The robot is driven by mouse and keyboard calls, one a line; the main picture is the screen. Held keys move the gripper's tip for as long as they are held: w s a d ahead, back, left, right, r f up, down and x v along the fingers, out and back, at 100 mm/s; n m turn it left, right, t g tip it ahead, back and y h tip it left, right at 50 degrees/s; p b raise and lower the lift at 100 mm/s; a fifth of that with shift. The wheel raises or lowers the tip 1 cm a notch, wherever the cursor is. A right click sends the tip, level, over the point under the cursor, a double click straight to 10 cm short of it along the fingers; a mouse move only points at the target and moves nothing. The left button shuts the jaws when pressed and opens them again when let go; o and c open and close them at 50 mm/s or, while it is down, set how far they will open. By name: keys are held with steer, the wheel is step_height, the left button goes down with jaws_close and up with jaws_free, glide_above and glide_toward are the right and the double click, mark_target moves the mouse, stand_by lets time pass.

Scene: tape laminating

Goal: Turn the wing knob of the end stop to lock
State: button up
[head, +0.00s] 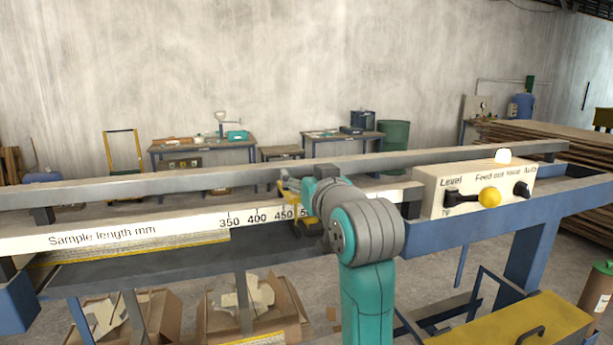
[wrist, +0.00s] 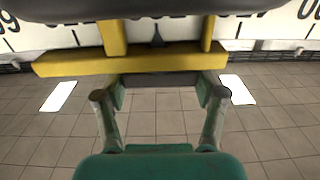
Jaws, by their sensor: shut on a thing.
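The yellow end stop (wrist: 120,62) spans the upper part of the wrist view, with two yellow uprights and a dark pointer (wrist: 158,38) over the white length scale. A dark grey bar (wrist: 160,79), which looks like the wing knob, lies crosswise just below the yellow bar. My gripper (wrist: 160,92) has one fingertip at each end of it and is shut on it. In the head view the end stop (head: 294,187) sits on the rail near the 450 mark, partly hidden by my gripper (head: 308,205). The knob cannot be made out there.
The long grey rail (head: 130,187) and white scale (head: 130,232) run across the bench. Open cardboard boxes (head: 255,305) lie below. A yellow-topped unit (head: 530,325) stands at the lower right.

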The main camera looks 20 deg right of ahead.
steer(key=shift+h, duration=0.4)
steer(key=o, duration=1.2)
steer(key=shift+c, duration=0.2)
steer(key=s, duration=1.2)
steer(key=shift+a, duration=0.1)
